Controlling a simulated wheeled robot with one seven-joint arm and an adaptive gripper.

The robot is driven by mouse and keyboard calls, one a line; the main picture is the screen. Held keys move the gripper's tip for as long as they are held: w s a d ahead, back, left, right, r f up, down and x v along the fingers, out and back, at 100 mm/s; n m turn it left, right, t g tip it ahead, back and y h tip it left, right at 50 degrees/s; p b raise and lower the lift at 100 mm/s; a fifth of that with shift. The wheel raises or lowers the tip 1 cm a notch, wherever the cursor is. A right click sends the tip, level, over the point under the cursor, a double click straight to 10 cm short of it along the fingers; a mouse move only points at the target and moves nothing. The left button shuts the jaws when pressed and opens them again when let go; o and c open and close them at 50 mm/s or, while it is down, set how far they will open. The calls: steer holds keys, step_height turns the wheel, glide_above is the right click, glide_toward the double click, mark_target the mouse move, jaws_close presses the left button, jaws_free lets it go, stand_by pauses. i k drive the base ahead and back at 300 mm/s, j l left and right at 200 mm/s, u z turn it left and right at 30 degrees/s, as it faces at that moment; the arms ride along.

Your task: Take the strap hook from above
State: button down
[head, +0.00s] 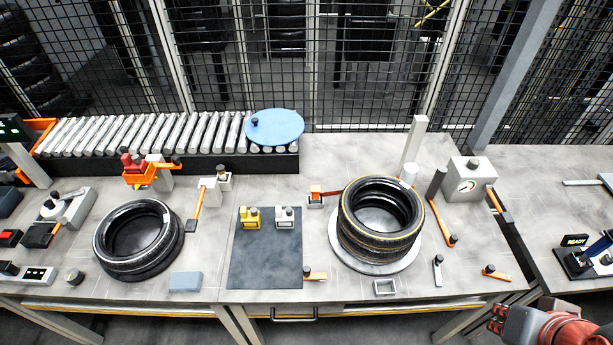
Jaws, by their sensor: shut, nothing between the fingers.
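I cannot tell for certain which part is the strap hook. An orange strap (441,219) with a dark end runs down from a dark cylinder right of the stacked tyres (350,237). A similar orange strap (198,208) with a dark end hangs from a white block right of the left tyre. Small orange-and-dark pieces lie near the front edge, one by the dark mat (316,276) and one at the right (496,273). My gripper (496,319) is at the lower right, in front of the table, shut and empty, apart from all these.
A roller conveyor (140,133) with a blue disc (275,127) runs along the back left. The left tyre (103,240) lies on the table. The dark mat (262,271) bears yellow and white blocks. A grey gauge box (467,180) stands at the right, before a gap between tables.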

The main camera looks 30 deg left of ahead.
mark_target(315, 190)
steer(key=u, duration=1.25)
